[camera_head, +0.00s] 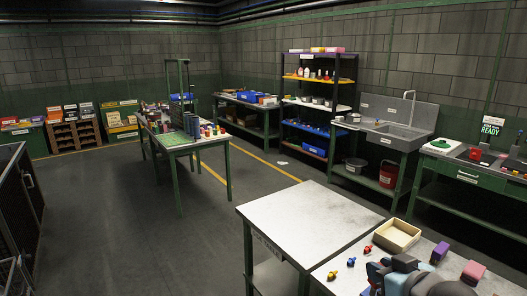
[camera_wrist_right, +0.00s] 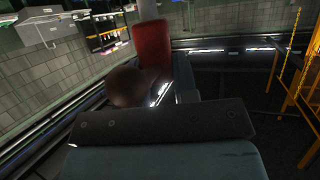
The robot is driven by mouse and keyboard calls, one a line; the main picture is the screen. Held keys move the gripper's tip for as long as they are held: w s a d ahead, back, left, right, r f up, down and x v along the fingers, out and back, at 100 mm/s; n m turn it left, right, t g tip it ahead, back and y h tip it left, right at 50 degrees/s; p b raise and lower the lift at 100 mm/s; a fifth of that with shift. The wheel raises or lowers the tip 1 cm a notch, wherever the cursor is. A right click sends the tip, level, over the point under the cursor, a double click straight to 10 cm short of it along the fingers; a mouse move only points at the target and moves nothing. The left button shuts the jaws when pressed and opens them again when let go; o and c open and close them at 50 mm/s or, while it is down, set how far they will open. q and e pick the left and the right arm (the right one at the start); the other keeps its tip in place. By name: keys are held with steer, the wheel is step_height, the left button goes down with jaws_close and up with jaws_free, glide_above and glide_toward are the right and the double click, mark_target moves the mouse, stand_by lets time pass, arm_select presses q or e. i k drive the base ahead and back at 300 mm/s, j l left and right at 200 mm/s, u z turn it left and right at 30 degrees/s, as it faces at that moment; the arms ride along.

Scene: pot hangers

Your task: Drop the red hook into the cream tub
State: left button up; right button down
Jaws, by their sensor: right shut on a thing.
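The cream tub (camera_head: 396,236) is an open, shallow square box on the near table in the head view, and its inside looks empty. My right gripper (camera_head: 379,272) is at the bottom of the head view, in front of the tub and apart from it in the picture. In the right wrist view it is shut on a red thing (camera_wrist_right: 152,45), apparently the red hook, with a dark brownish round part (camera_wrist_right: 126,88) beside it. The rest of the held thing is hidden by the jaws. My left gripper is not in view.
The left tabletop (camera_head: 300,220) is clear.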

mark_target(402, 243)
steer(key=i, duration=1.4)
steer(key=i+z, duration=0.25)
steer(key=i, duration=0.15)
steer(key=i+j+z, duration=0.25)
steer(key=i+l, duration=0.05)
steer(key=i, duration=0.05)
